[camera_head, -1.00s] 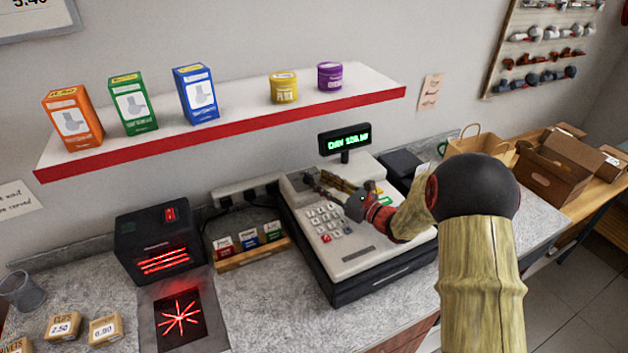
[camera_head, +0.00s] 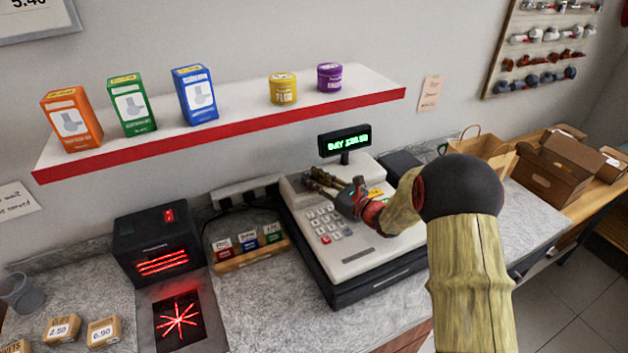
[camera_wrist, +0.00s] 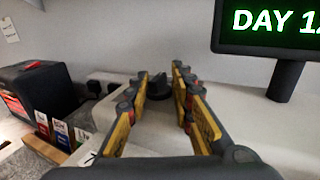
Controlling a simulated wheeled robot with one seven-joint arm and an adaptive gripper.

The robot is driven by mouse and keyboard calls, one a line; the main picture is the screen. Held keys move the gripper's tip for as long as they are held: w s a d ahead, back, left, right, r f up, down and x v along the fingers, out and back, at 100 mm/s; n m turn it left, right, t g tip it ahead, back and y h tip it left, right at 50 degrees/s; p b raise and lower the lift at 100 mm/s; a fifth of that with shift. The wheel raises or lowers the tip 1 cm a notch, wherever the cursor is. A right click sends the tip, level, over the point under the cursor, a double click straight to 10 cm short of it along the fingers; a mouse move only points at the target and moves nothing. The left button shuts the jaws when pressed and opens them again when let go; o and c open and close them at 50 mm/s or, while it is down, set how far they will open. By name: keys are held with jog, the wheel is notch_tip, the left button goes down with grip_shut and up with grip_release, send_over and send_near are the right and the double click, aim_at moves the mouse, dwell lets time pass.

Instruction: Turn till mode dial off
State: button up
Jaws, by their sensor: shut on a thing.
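The till (camera_head: 362,262) is a pale register with a dark base on the counter. Its display (camera_head: 345,140) is lit green; in the wrist view the display (camera_wrist: 268,28) reads "DAY 12", cut off at the picture edge. The mode dial (camera_wrist: 158,86) is a small dark knob on the till's pale top, between my fingertips in the wrist view. My gripper (camera_head: 315,178) reaches over the till's back left part, and its fingers hide the dial in the head view. My gripper (camera_wrist: 159,76) is shut on the dial, one yellow-and-black finger on each side.
A scanner box (camera_head: 155,245) with red lights stands left of the till. A small card holder (camera_head: 250,255) sits between them. A red-edged shelf (camera_head: 230,127) with boxes and tins hangs above. A paper bag (camera_head: 478,148) and cardboard boxes are at the right.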

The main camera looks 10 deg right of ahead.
jog(key=shift+s+a+f, duration=0.1)
jog(key=shift+a, duration=0.05)
grip_shut()
jog(key=shift+y, duration=0.3)
jog(key=shift+w+d+n+g+y, duration=0.2)
jog(key=shift+d+n+g+y, duration=0.05)
jog(key=shift+n+g+y, duration=1.25)
jog(key=shift+g, duration=0.1)
jog(key=shift+f, duration=0.1)
jog(key=o, duration=0.6)
grip_release()
jog(key=shift+a, duration=0.1)
jog(key=shift+c, duration=0.2)
